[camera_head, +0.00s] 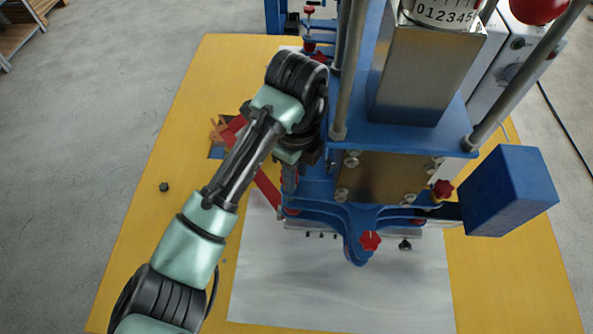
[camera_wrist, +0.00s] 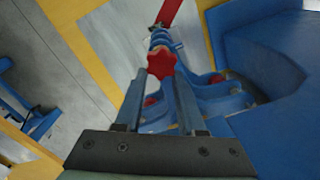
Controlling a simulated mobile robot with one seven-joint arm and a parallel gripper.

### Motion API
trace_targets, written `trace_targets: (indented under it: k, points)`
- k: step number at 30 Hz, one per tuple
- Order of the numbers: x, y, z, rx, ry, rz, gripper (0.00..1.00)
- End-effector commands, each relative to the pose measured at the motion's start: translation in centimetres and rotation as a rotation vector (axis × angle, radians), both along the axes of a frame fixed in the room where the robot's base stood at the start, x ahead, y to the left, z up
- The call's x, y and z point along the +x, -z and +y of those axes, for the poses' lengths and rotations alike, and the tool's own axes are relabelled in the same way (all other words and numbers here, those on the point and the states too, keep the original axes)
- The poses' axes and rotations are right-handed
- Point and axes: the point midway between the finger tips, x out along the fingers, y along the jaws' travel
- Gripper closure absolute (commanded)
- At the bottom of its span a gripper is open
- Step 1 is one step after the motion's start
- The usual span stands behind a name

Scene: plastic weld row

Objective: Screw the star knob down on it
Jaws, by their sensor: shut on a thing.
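In the wrist view, a red star knob (camera_wrist: 160,63) sits between the tips of my gripper's two fingers (camera_wrist: 160,72), and my gripper is shut on it. Just beyond the knob is a narrow blue part (camera_wrist: 160,38) of the machine; the thread and contact below the knob are hidden. In the head view, my gripper (camera_head: 289,180) reaches down at the left side of the blue machine frame (camera_head: 330,200). My arm covers most of that spot, so the held knob is not clear there.
Another red star knob (camera_head: 370,240) is on the front blue arm, and one (camera_head: 443,188) is at the right. A blue block (camera_head: 510,192) juts out at the right. A red bar (camera_head: 266,188) lies beside my arm. The yellow table (camera_head: 150,225) is mostly clear at left, with a small black piece (camera_head: 164,187).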

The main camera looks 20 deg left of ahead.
Motion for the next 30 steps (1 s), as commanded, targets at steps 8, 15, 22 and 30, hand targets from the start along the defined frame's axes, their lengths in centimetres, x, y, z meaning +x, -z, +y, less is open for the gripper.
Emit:
trace_targets:
  k: [8,15,22,30]
  points:
    - [-0.1,0.3,0.5,0.004,0.308,-0.005,1.00]
    - [-0.3,0.3,1.1,0.007,0.653,-0.007,1.00]
    - [-0.4,0.3,1.6,0.014,0.985,-0.010,1.00]
    - [-0.7,0.2,2.1,0.018,1.379,-0.006,1.00]
